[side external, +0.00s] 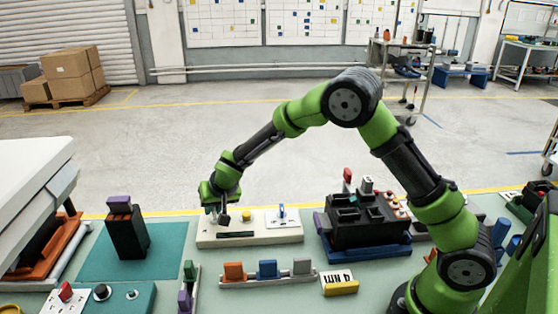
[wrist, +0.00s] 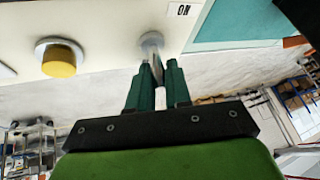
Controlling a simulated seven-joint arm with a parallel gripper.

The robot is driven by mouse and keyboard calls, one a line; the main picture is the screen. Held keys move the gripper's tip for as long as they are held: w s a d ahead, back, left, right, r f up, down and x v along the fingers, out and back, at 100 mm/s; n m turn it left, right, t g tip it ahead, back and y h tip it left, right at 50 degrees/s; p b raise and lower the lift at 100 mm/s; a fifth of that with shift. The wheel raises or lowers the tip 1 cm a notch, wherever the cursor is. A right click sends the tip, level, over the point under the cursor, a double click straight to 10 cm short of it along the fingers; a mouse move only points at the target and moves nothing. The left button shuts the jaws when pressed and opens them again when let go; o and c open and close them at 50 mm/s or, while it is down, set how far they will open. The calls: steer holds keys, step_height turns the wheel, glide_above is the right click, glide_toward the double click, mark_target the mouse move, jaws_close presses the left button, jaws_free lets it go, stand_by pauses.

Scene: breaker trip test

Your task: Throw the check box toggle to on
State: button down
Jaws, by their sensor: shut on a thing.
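The check box (side external: 282,236) is a long cream panel in the middle of the bench. In the wrist view its face (wrist: 105,25) carries a yellow button (wrist: 60,60), a toggle with a round grey base (wrist: 151,40) and an upside-down ON label (wrist: 182,10) beside it. My gripper (side external: 220,217) is at the left end of the check box. In the wrist view its dark green fingers (wrist: 157,75) are shut on the toggle's lever. The fingers hide most of the lever, so its exact tilt is unclear.
A blue-handled part (side external: 281,211) stands on the check box's right side. A black block (side external: 127,232) stands on a teal mat (side external: 170,255) to the left. A black fixture (side external: 355,225) is to the right. A rail with coloured blocks (side external: 268,276) lies in front.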

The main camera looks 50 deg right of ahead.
steer(key=shift+s+a+r+n+t+h, duration=0.1)
steer(key=shift+s+a+n+t+h, duration=0.15)
steer(key=shift+t+h, duration=0.35)
steer(key=shift+s+a+r+n+t+h, duration=0.15)
steer(key=shift+a+t+h, duration=0.25)
steer(key=shift+t, duration=0.35)
steer(key=shift+s+a+f+n+t+h, duration=0.1)
steer(key=shift+s+a+n+t+h, duration=0.1)
steer(key=shift+t+h, duration=0.45)
steer(key=c, duration=1.4)
jaws_free()
steer(key=shift+d, duration=0.1)
